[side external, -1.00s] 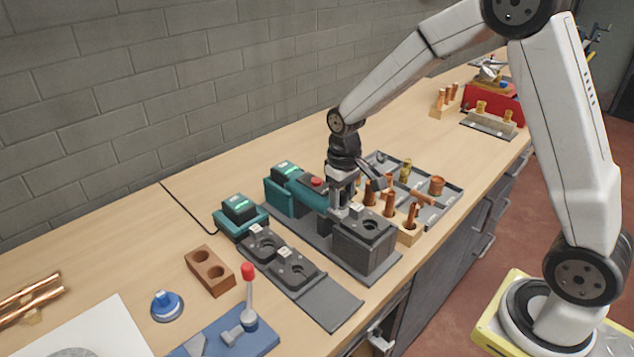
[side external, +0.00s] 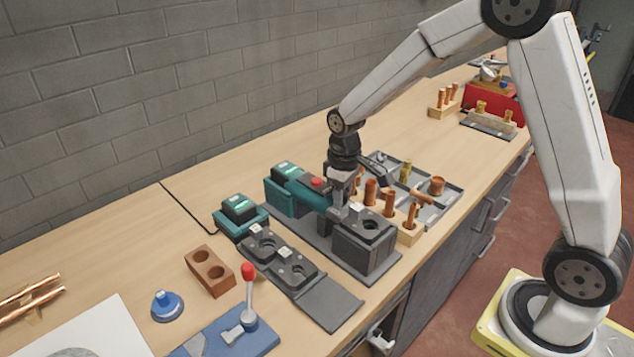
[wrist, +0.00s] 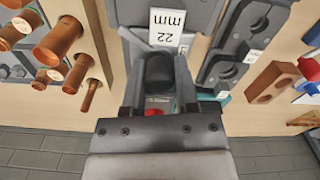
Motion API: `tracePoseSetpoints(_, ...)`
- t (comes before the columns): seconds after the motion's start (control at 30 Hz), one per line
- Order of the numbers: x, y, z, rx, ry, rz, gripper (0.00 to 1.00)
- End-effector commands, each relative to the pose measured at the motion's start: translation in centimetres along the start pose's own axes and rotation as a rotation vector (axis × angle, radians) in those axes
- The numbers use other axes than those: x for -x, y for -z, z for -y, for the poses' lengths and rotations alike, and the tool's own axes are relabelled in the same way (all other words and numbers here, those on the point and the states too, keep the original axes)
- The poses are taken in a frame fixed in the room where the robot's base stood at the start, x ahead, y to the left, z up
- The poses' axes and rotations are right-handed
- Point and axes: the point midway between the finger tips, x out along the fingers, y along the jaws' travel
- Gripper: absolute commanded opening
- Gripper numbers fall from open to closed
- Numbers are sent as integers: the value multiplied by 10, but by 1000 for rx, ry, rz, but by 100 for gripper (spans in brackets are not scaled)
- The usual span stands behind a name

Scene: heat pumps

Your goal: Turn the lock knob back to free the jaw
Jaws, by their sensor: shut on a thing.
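The pressing machine stands mid-bench in the side external view, with a teal body (side external: 308,190) and a dark grey jaw block (side external: 362,250) at its near end. My gripper (side external: 338,210) points down between the teal body and the block. In the wrist view my gripper (wrist: 160,82) has its two fingers on either side of a dark round knob (wrist: 157,68), shut on it. The knob sits beside a white "22 mm" label (wrist: 167,28). The fingers hide the knob in the side external view, and its turn angle cannot be read.
A grey tray (side external: 452,195) and a wooden rack (side external: 408,236) with copper pieces stand close right of the machine. A second grey fixture (side external: 335,302) lies to its left, near a brown two-hole block (side external: 210,271) and a red-knobbed lever (side external: 248,290).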

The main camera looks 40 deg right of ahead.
Motion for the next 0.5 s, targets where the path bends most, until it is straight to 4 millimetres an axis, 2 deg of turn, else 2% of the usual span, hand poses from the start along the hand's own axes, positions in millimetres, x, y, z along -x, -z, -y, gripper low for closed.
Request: tracePoseSetpoints(0.5,1,1,0,67,0,-1,5)
